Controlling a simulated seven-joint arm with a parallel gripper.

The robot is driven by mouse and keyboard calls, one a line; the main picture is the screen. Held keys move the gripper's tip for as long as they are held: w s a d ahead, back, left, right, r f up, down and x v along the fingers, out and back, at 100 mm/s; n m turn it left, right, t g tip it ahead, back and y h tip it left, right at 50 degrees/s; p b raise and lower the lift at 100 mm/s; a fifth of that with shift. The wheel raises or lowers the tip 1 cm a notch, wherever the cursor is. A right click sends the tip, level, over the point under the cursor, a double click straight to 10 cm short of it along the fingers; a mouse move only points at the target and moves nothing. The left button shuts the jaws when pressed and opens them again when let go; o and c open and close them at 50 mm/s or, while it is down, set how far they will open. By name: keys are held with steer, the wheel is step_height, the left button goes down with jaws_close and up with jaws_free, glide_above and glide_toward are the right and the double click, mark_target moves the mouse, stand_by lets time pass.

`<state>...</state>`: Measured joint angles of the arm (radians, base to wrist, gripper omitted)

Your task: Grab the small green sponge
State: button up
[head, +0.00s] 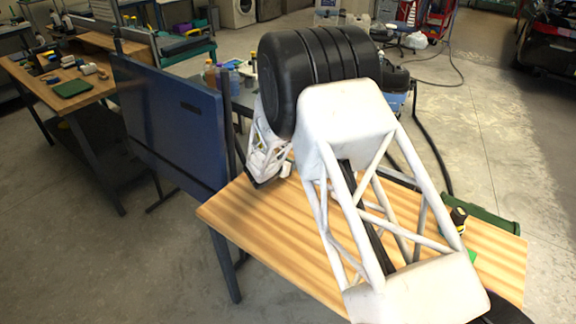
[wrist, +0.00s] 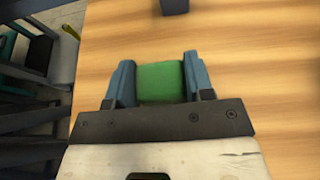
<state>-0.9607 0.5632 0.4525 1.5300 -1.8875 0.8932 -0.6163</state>
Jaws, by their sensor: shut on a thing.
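In the wrist view, the small green sponge (wrist: 161,86) sits between the two blue-grey fingers of my gripper (wrist: 159,64). The fingers press on its left and right sides, and the gripper is shut on it. The wooden tabletop (wrist: 240,70) lies beneath. I cannot tell whether the sponge touches the wood or is slightly above it. In the head view, my arm hides the sponge and most of the gripper, which is at the far left part of the workbench (head: 285,255).
A dark block (wrist: 174,5) lies ahead on the wood. In the head view, a blue panel (head: 165,125) stands left of the bench. A green bin (head: 490,216), a dark bottle with a yellow band (head: 458,218) and a green item (head: 472,256) are at the bench's right.

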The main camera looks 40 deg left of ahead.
step_height(320, 180, up, 2)
steer(key=shift+s+d+r, duration=0.1)
steer(key=s+d, duration=0.7)
steer(key=s+d+r, duration=0.1)
steer(key=s+d, duration=0.2)
steer(key=d, duration=0.1)
steer(key=shift+s+d+r, duration=0.1)
steer(key=shift+s+d, duration=0.1)
steer(key=shift+s, duration=0.2)
